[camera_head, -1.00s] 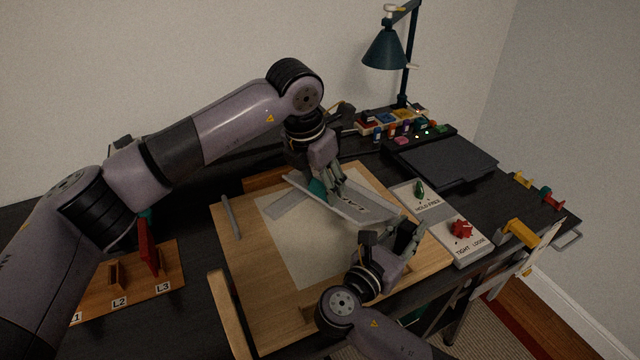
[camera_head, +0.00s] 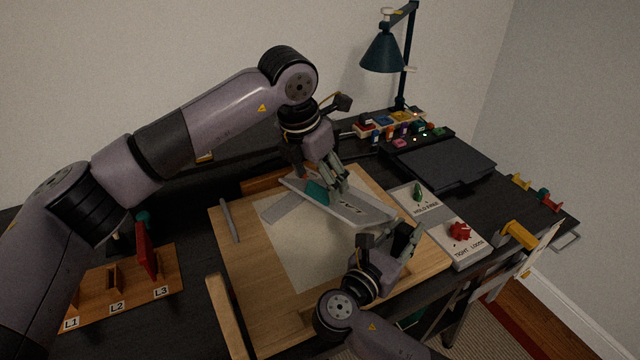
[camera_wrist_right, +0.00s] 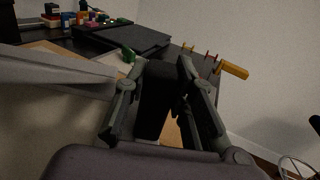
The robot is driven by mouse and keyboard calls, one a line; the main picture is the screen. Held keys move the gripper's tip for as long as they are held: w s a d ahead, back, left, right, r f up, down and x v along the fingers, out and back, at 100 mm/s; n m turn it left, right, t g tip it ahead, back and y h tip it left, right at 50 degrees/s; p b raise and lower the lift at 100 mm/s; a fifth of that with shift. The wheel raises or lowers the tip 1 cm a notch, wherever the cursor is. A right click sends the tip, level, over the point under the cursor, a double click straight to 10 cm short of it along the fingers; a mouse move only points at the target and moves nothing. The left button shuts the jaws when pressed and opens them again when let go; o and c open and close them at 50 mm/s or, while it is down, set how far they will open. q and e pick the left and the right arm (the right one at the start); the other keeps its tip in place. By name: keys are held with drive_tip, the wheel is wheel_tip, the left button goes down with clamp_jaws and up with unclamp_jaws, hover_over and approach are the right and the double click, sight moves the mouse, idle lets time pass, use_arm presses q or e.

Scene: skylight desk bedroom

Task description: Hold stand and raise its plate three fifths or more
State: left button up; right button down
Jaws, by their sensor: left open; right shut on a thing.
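The stand's grey plate (camera_head: 365,210) lies at a shallow slant over the paper on the wooden board, with lettering partly hidden. A teal part (camera_head: 317,190) shows at its upper left, and a flat grey strip (camera_head: 284,207) lies beneath. My left gripper (camera_head: 340,184) is open at the plate's upper side; whether it touches is unclear. My right gripper (camera_head: 408,240) is low by the plate's right end, shut on a dark thing that I cannot clearly identify. The right wrist view shows this dark thing (camera_wrist_right: 155,95) between its fingers and the plate (camera_wrist_right: 50,72) at left.
The wooden board (camera_head: 245,300) carries a sheet of paper. A switch panel (camera_head: 440,222) with green and red knobs lies just right of it. A black flat pad (camera_head: 445,162), a lamp (camera_head: 383,52) and a labelled rack (camera_head: 165,280) stand around.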

use_arm(q)
drive_tip(key=v, duration=0.9)
drive_tip(key=shift+r, duration=0.2)
use_arm(e)
drive_tip(key=c, duration=1.3)
unclamp_jaws()
